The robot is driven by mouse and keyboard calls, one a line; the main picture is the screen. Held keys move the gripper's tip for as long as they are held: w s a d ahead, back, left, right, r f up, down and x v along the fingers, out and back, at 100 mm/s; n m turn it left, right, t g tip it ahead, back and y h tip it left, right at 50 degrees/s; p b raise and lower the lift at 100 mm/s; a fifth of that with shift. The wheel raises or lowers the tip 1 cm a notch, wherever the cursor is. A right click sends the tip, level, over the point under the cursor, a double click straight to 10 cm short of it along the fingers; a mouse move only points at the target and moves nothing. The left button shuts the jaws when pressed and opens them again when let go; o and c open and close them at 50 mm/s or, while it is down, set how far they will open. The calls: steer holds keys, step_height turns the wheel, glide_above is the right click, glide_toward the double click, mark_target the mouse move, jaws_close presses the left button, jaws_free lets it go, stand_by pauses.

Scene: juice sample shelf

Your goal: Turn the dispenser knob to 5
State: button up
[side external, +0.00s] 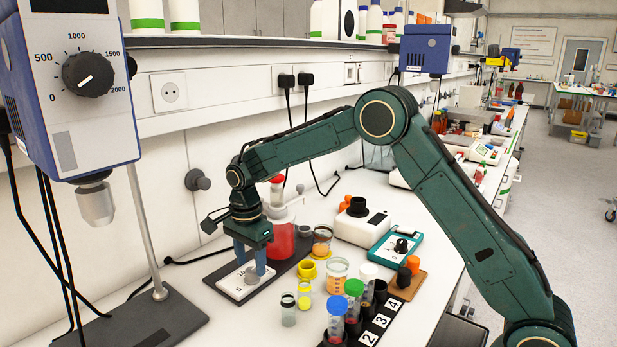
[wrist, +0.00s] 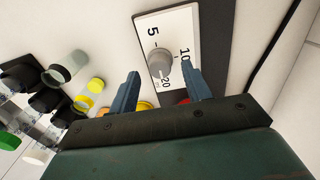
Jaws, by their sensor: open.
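The dispenser knob (wrist: 159,61) is a short grey cylinder on a white dial plate (wrist: 205,20) marked 5, 10 and 20. In the wrist view the 5 is at its upper left, the 10 at its right and the 20 just below. I cannot clearly read the knob's pointer. In the side view the knob (side external: 251,276) is partly covered by my fingers. The plate (side external: 232,285) lies on a dark base in front of a red-filled vessel (side external: 281,242). My gripper (side external: 252,263) points down over the knob, open, one finger on either side. In the wrist view, its fingertips (wrist: 163,76) show no clear contact.
Small vials (side external: 288,310), yellow rings (side external: 307,270) and a beaker (side external: 337,276) stand right of the plate. A numbered black rack (side external: 372,335) holds capped tubes at the front. A stirrer stand's base (side external: 150,320) is at the left. Little bench lies free between them.

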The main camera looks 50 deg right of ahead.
steer(key=shift+f, duration=1.05)
steer(key=c, duration=1)
